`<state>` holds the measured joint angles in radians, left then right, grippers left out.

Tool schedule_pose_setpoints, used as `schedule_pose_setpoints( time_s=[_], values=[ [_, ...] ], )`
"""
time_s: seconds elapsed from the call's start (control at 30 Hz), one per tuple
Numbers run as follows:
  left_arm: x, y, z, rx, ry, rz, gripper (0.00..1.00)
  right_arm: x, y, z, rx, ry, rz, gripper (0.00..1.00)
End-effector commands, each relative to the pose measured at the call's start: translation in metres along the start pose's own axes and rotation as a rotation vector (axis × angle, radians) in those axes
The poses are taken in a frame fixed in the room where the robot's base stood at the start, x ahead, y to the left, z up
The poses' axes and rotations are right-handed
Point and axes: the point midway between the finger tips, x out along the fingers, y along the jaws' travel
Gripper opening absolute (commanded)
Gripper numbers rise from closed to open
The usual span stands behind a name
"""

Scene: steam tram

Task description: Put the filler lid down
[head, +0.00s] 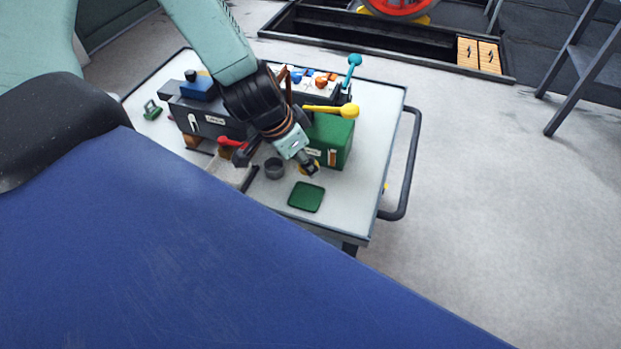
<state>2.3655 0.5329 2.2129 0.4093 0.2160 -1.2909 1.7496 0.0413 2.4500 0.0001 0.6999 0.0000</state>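My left gripper (309,168) reaches down over the cart, in front of the green box. A green square pad (306,197) lies flat and bare on the cart top, just below the fingertips in the picture. My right gripper is not in view.
The cart (371,150) has a dark handle rail (413,165) on the right. The green box (334,138) has a yellow-knobbed lever (345,111). A dark grey box (205,120) and a red-handled item (231,142) stand left. The cart's right strip is clear.

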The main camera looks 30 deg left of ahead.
Motion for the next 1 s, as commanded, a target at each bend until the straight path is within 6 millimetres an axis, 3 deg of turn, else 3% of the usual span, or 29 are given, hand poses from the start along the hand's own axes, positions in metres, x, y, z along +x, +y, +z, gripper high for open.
schedule_pose_setpoints(
  time_s=[0.23, 0.6, 1.0],
  values=[
    [0.016, -0.001, 0.009, 0.001, 0.001, -0.003, 0.17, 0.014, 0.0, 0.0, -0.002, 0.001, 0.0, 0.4],
    [0.059, 0.002, 0.025, 0.002, 0.0, -0.002, 0.17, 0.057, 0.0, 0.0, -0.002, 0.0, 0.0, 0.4],
    [0.082, 0.003, 0.034, 0.002, 0.001, -0.002, 0.17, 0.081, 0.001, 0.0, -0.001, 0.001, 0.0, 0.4]
  ],
)
